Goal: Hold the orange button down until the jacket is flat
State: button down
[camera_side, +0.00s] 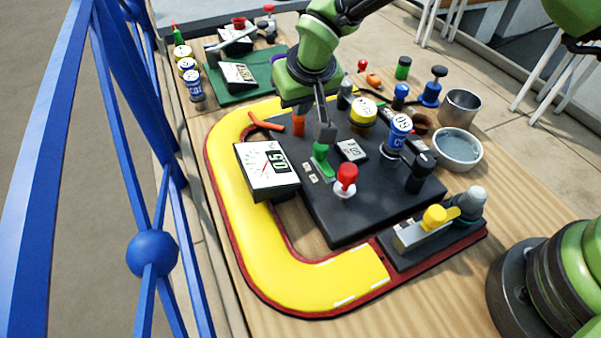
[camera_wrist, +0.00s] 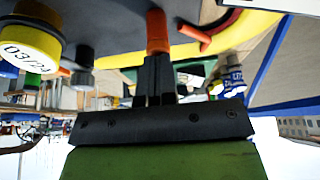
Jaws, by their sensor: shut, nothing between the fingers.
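The yellow jacket (camera_side: 237,225) lies in a U shape with red edging around a dark board, and its surface looks rounded. The orange button (camera_side: 299,125) stands upright at the board's far left. In the wrist view the orange button (camera_wrist: 157,30) is straight ahead of the fingertips. My gripper (camera_wrist: 158,57) is shut, with nothing between its fingers. Its tips meet the button's near end there, but I cannot tell whether it is pressed down.
A white gauge box (camera_side: 268,170) with a digital readout stands near the left arm of the jacket. A metal bowl (camera_side: 457,148) is at right.

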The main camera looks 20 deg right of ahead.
jog(key=shift+r, duration=3.3)
jog(key=s+d+r+m+y, duration=0.1)
jog(key=s+d+r, duration=0.4)
jog(key=r, duration=0.3)
jog(key=s+d+r+m, duration=0.1)
jog(key=s+d+r, duration=0.45)
jog(key=r, duration=0.25)
jog(key=s+d+m+t+y, duration=0.1)
jog(key=s+d, duration=0.4)
jog(key=s, duration=1.3)
jog(key=shift+d+r+m+t, duration=0.15)
jog(key=shift+r+m+t, duration=0.1)
jog(key=shift+m+t, duration=0.4)
jog(key=shift+s, duration=0.1)
